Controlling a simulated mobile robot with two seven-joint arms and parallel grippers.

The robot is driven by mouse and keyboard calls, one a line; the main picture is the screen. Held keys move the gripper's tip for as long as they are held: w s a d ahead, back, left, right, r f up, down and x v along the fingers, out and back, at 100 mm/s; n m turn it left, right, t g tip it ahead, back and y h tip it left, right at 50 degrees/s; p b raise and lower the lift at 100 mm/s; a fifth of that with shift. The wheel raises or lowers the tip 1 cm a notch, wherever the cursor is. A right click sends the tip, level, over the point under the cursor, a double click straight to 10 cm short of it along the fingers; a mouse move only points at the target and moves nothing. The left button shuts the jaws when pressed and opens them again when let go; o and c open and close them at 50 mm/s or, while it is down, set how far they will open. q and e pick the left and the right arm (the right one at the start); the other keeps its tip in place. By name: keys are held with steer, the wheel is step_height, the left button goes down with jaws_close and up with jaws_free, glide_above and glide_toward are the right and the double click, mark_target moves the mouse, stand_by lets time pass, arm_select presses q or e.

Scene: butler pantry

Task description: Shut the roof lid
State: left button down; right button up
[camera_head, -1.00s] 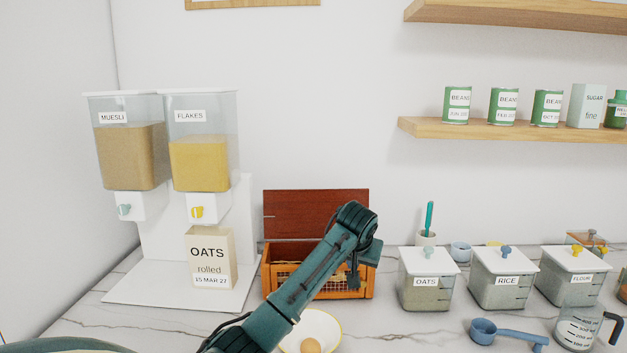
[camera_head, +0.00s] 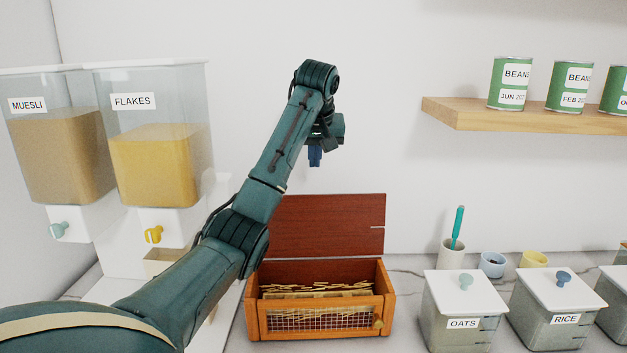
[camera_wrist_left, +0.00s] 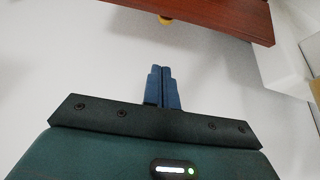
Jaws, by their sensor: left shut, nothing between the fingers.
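The roof lid (camera_head: 328,224) is a dark red-brown panel standing up open at the back of a small wooden box (camera_head: 318,334). The box has a wire-mesh front with a small knob, and straw-like strips lie inside. My left gripper (camera_head: 315,158) is above the lid's top edge, apart from it, with its fingers together and empty. In the left wrist view the shut blue fingers (camera_wrist_left: 163,70) point toward the white wall, and a red-brown panel, seemingly the lid (camera_wrist_left: 215,15), shows at the top. My right gripper is not in view.
Muesli and flakes dispensers (camera_head: 150,165) stand left of the box, partly behind my arm. Oats (camera_head: 462,318) and rice (camera_head: 560,325) canisters stand to the right. A wooden shelf (camera_head: 455,115) with green cans is at the upper right. The wall above the lid is clear.

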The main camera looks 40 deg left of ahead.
arm_select(q)
steer(key=shift+w+a+f, duration=0.1)
steer(key=shift+a+f, duration=0.05)
step_height(320, 180, down, 8)
steer(key=p, duration=0.2)
steer(key=shift+r, duration=0.25)
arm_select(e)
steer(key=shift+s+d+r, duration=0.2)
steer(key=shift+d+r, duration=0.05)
arm_select(q)
steer(key=shift+w+a, duration=0.1)
steer(key=shift+a, duration=0.05)
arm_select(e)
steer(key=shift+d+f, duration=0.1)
